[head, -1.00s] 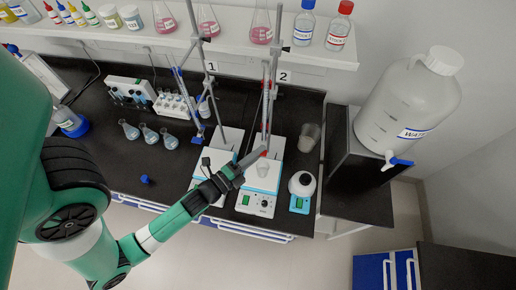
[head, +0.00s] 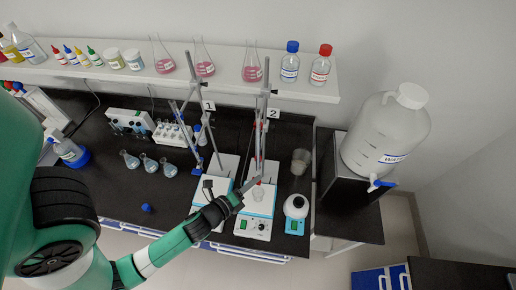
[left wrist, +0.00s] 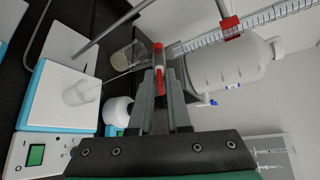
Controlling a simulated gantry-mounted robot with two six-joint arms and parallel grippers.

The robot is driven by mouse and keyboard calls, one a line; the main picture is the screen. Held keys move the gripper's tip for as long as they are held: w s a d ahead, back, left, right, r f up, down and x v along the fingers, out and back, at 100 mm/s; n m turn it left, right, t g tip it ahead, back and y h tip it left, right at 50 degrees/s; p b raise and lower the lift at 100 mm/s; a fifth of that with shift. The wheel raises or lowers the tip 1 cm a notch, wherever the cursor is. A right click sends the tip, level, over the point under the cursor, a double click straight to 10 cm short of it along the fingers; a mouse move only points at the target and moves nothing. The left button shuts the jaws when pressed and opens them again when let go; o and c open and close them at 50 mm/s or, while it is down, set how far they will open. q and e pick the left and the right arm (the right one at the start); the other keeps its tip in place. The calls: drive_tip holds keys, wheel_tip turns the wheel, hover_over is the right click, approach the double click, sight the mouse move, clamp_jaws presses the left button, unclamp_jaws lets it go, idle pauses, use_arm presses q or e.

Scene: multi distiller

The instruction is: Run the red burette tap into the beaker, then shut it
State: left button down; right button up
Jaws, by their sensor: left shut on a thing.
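My left gripper (left wrist: 158,110) is shut on the red tap (left wrist: 158,60) of the burette in the left wrist view. The tap's red handle lies between the two grey fingers. The graduated burette (left wrist: 192,43) runs up to the right from the tap, and its thin tip points left towards the beaker (left wrist: 82,92). The small clear beaker stands on the white plate of the stirrer (left wrist: 50,105). In the head view, my left gripper (head: 252,184) is just above the beaker (head: 258,194). I cannot tell whether liquid is flowing. My right gripper is not in view.
A metal stand rod (head: 263,125) rises behind the burette, with a second stand and stirrer to the left. A white round device (head: 296,206) and another beaker (head: 300,161) stand to the right. A large water jug (head: 388,135) stands farther right.

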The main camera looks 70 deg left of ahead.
use_arm(q)
drive_tip(key=shift+r+g+p, duration=0.25)
drive_tip(key=shift+g+p, duration=0.05)
drive_tip(key=shift+g, duration=0.1)
drive_tip(key=shift+f+m, duration=0.25)
drive_tip(key=shift+m, duration=0.05)
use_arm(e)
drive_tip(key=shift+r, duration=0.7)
